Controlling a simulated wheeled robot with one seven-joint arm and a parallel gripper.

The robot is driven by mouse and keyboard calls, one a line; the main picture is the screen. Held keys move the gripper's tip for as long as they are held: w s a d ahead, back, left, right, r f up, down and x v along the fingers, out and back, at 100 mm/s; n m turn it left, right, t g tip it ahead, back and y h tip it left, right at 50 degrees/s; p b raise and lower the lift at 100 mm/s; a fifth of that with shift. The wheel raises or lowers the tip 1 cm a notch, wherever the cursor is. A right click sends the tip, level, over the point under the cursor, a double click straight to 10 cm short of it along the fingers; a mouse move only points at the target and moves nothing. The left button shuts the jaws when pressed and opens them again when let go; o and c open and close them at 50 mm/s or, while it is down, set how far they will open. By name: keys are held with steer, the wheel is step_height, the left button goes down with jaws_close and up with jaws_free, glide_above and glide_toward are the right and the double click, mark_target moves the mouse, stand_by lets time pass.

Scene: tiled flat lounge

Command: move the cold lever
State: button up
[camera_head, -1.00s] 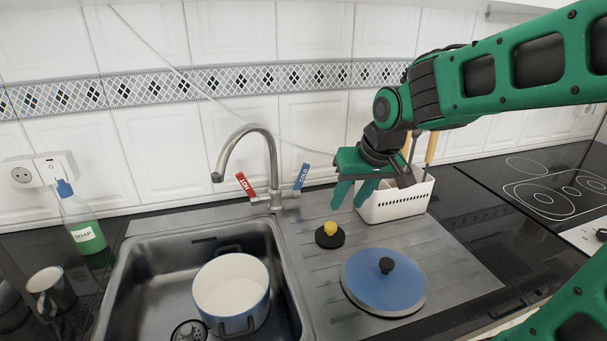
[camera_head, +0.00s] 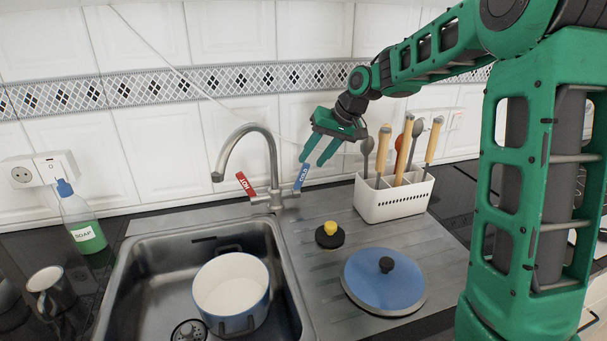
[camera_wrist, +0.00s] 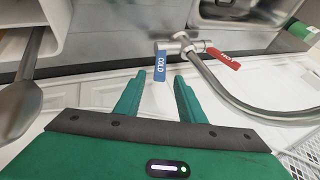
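The blue cold lever (camera_head: 301,177) is on the right side of the tap (camera_head: 272,165) and points up, tilted a little right. The red hot lever (camera_head: 245,185) is on the tap's left side. My gripper (camera_head: 312,163) is open, with its two green fingers pointing down beside the cold lever in the head view. In the wrist view the cold lever (camera_wrist: 160,66) stands just past my fingertips (camera_wrist: 160,75), nearer the left finger. I cannot tell whether a finger touches it. The hot lever (camera_wrist: 224,59) is further right there.
A white utensil holder (camera_head: 393,203) with several utensils stands right of the tap. The sink holds a white and blue pot (camera_head: 231,295). A blue lid (camera_head: 383,280) and a black stopper with a yellow knob (camera_head: 329,236) lie on the drainer. A soap bottle (camera_head: 82,222) stands left.

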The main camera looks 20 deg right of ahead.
mark_target(307, 166)
steer(key=x, duration=0.7)
steer(key=shift+f, duration=0.25)
